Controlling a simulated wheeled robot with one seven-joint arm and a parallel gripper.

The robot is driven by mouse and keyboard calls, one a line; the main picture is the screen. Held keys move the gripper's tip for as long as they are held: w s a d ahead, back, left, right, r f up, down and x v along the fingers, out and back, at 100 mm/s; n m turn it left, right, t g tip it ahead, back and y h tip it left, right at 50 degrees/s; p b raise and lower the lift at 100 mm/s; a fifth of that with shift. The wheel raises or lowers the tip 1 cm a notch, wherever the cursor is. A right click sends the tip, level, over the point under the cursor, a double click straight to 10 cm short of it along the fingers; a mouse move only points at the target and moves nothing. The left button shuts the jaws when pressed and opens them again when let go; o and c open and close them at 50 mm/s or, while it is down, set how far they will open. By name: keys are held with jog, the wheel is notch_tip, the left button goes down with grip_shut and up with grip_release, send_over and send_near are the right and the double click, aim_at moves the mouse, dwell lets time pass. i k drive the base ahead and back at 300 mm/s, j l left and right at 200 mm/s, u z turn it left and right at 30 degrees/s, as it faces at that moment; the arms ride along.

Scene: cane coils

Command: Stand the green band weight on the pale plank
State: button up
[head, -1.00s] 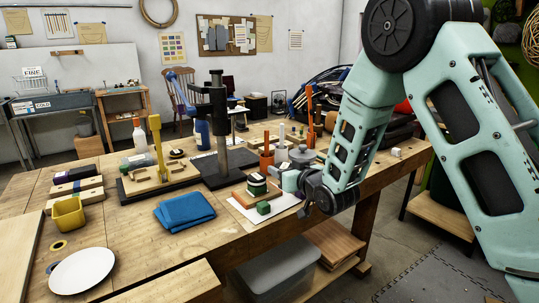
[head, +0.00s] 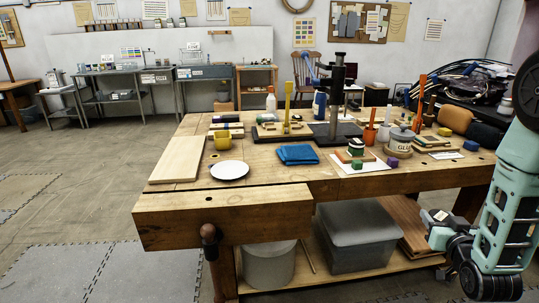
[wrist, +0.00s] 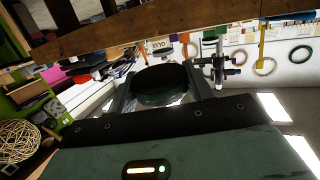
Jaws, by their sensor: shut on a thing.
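My gripper (head: 437,226) is at the lower right of the head view, in front of the bench's right end and below its top. In the wrist view its jaws are shut on a dark round weight (wrist: 160,94) with a dark green side. I take it to be the green band weight; in the head view it is too small to tell. The pale plank (head: 178,158) lies flat on the left end of the bench, far from my gripper, with its upper face bare.
A white plate (head: 229,170), yellow tub (head: 222,139) and blue cloth (head: 297,154) lie right of the plank. A similar dark green and white piece (head: 355,147) stands on a small wooden base. The bench vise (head: 209,235) juts out in front. Floor at left is open.

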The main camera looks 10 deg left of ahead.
aim_at(170, 167)
jog(key=k+u, duration=0.15)
jog(key=u, duration=1.05)
jog(key=i+j+u, duration=0.1)
jog(key=u, duration=0.35)
jog(key=i+u, duration=0.5)
jog(key=u, duration=0.35)
jog(key=i+l, duration=0.2)
jog(key=i, duration=0.3)
jog(key=i+l, duration=0.15)
jog(key=i, duration=0.35)
jog(key=i+l, duration=0.2)
jog(key=i, duration=0.3)
jog(key=i+l, duration=0.15)
jog(key=i, duration=2.2)
jog(key=i+z, duration=0.2)
jog(key=i, duration=0.25)
jog(key=i+j+z, duration=0.2)
jog(key=i, duration=0.2)
jog(key=i+j+z, duration=0.2)
jog(key=i, duration=0.25)
jog(key=l+z, duration=0.1)
jog(key=z, duration=3.4)
jog(key=i+l+z, duration=0.25)
jog(key=i, duration=0.2)
